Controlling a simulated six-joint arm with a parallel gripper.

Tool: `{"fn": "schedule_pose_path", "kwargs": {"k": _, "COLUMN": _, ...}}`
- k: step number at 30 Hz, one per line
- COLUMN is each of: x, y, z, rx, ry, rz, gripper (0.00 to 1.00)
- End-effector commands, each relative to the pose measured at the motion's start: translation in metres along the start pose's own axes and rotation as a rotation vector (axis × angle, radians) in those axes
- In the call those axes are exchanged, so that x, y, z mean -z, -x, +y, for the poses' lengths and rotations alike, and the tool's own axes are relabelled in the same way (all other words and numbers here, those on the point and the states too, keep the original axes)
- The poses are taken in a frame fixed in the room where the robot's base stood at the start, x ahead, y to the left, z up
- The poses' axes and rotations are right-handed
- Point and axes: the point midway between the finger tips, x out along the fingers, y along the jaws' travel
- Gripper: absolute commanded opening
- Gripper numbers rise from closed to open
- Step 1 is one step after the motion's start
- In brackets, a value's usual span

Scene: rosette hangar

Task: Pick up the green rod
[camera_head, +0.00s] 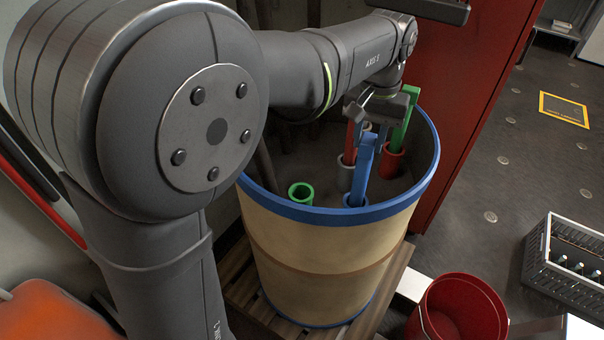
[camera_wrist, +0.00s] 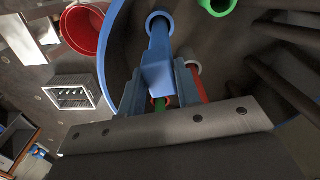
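The green rod (camera_head: 404,118) stands in a red-rimmed tube (camera_head: 391,161) inside the drum, at its right side. In the wrist view, only a small green bit (camera_wrist: 160,103) shows behind the blue rod. The blue rod (camera_head: 363,168) stands in a blue-rimmed tube in front, also large in the wrist view (camera_wrist: 158,65). A red rod (camera_head: 350,140) stands behind it, in a grey-rimmed tube. My gripper (camera_head: 382,122) points down among the rod tops, just left of the green rod. Its fingertips are mostly hidden by the blue rod, so its opening is unclear.
The tan drum's blue rim (camera_head: 330,215) surrounds the rods. An empty green-rimmed tube (camera_head: 301,192) is at the front left of the drum. A red cabinet (camera_head: 465,90) stands close behind right. A red bucket (camera_head: 460,308) and a grey crate (camera_head: 570,262) are on the floor.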

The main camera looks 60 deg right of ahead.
Motion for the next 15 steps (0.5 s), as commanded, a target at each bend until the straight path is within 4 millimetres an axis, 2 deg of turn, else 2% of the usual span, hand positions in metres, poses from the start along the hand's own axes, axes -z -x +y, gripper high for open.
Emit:
{"fn": "schedule_pose_path", "kwargs": {"k": 1, "x": 0.0001, "y": 0.0003, "z": 0.0, "rx": 0.0, "ry": 0.0, "rz": 0.001, "gripper": 0.41}}
{"fn": "schedule_pose_path", "kwargs": {"k": 3, "x": 0.0, "y": 0.0002, "z": 0.0, "rx": 0.0, "ry": 0.0, "rz": 0.0, "gripper": 0.53}}
{"fn": "schedule_pose_path", "kwargs": {"k": 11, "x": -0.0002, "y": -0.0004, "z": 0.0, "rx": 0.0, "ry": 0.0, "rz": -0.002, "gripper": 0.53}}
{"fn": "schedule_pose_path", "kwargs": {"k": 15, "x": 0.0004, "y": 0.0079, "z": 0.0001, "rx": 0.0, "ry": 0.0, "rz": 0.001, "gripper": 0.53}}
